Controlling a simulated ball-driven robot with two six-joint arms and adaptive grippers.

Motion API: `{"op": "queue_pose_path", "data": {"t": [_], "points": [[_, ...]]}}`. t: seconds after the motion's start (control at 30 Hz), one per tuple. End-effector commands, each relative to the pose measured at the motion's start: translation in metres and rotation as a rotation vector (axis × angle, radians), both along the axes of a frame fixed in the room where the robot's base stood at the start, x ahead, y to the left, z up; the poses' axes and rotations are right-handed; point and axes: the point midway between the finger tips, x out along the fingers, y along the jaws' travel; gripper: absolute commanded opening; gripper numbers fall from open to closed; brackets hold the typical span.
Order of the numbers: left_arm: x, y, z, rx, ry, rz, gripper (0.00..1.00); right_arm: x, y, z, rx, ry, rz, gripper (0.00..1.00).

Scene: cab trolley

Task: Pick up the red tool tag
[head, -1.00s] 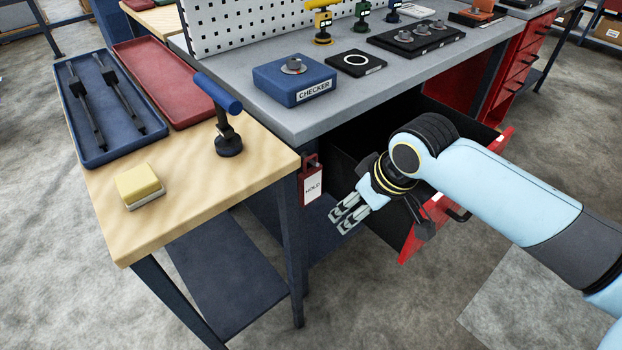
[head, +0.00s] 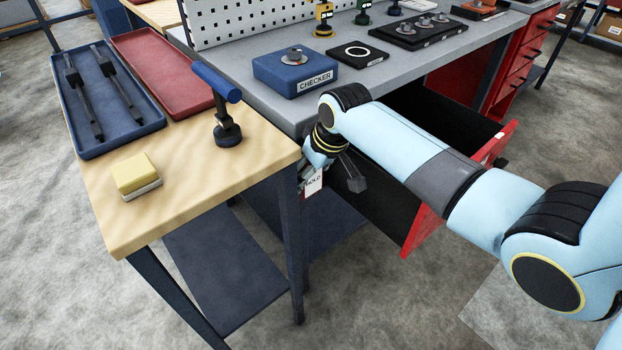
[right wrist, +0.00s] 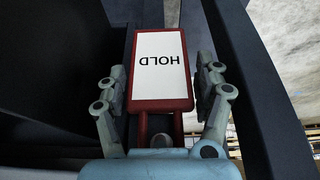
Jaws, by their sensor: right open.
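The red tool tag (right wrist: 160,104) with a white HOLD label hangs at the side of the grey bench, beside the wooden table's corner leg. In the right wrist view it stands between the two fingers of my right gripper (right wrist: 162,95), which is open around it. The fingers lie on either side of the tag, with small gaps showing. In the head view the tag (head: 314,184) is partly hidden by my right gripper (head: 308,180) and wrist. My left gripper is not in view.
An open drawer (head: 412,232) with a red front stands right of the tag, under my right arm. A dark table leg (head: 291,240) is close to the tag. The wooden table (head: 200,185) holds a blue tray (head: 150,128), a sponge (head: 137,174) and a blue-handled tool (head: 217,85).

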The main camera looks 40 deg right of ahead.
Motion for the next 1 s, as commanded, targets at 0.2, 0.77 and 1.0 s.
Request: {"op": "queue_pose_path", "data": {"t": [0.2, 0.77, 1.0], "points": [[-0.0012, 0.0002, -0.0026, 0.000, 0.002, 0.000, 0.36, 0.0040, 0.0003, -0.0092, -0.001, -0.001, 0.001, 0.69], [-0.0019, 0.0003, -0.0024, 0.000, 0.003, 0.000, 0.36, 0.0036, 0.0002, -0.0087, -0.001, -0.001, 0.001, 0.25], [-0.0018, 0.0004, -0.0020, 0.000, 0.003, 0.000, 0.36, 0.0036, 0.0002, -0.0071, -0.001, -0.001, 0.001, 0.25]]}}
